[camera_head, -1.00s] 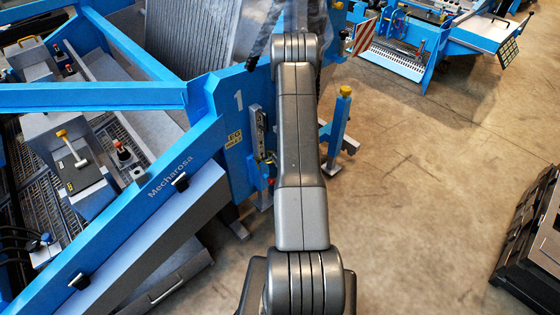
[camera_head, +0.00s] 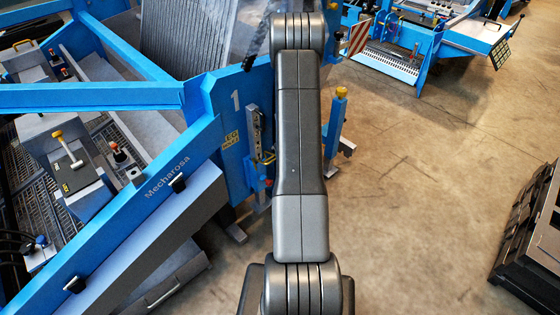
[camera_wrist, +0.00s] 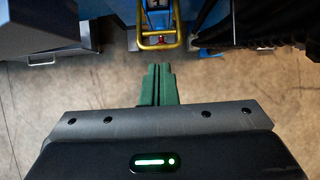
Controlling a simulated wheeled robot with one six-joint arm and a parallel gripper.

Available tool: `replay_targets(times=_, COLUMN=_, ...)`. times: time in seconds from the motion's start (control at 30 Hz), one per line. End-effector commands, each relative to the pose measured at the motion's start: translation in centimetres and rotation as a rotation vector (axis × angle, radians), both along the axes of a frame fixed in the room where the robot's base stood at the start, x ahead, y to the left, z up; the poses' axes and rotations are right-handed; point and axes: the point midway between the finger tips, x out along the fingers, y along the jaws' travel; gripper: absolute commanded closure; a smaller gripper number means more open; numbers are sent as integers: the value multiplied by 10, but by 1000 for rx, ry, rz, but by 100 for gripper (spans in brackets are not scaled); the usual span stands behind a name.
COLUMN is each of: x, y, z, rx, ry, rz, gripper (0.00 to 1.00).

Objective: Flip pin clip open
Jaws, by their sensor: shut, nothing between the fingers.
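The pin clip appears to be the yellow wire loop (camera_wrist: 160,46) at the top middle of the wrist view. It sits in front of a blue bracket with a small red part behind it. My gripper (camera_wrist: 158,70) shows there with its green fingers closed together and empty. The fingertips point at the loop and lie just below it in the picture, seemingly apart from it; the exact gap is hard to judge.
A blue machine frame (camera_head: 212,140) marked "1" fills the left of the head view. A blue post with a yellow cap (camera_head: 341,93) stands right of my arm. A dark crate (camera_head: 535,235) lies at the right edge. The concrete floor (camera_head: 430,180) between is clear.

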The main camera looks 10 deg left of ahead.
Motion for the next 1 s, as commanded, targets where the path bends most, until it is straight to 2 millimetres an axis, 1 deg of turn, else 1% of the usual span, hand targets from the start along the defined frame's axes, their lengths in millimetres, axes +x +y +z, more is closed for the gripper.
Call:
replay_targets(times=0.03, x=0, y=1, z=8, rx=-1, ry=-1, rz=3, gripper=100)
replay_targets(times=0.1, x=1, y=2, z=15, rx=0, ry=0, rz=1, gripper=100)
replay_targets(times=0.2, x=1, y=2, z=21, rx=-1, ry=2, rz=2, gripper=100)
replay_targets(times=0.33, x=1, y=2, z=23, rx=0, ry=3, rz=0, gripper=100)
replay_targets(times=0.63, x=1, y=2, z=22, rx=-2, ry=3, rz=0, gripper=100)
replay_targets(times=0.77, x=0, y=1, z=13, rx=-2, ry=4, rz=0, gripper=100)
replay_targets(times=0.87, x=-1, y=-1, z=-1, rx=-2, ry=6, rz=-2, gripper=100)
replay_targets(times=1.0, x=-3, y=-4, z=-26, rx=-1, ry=7, rz=-2, gripper=100)
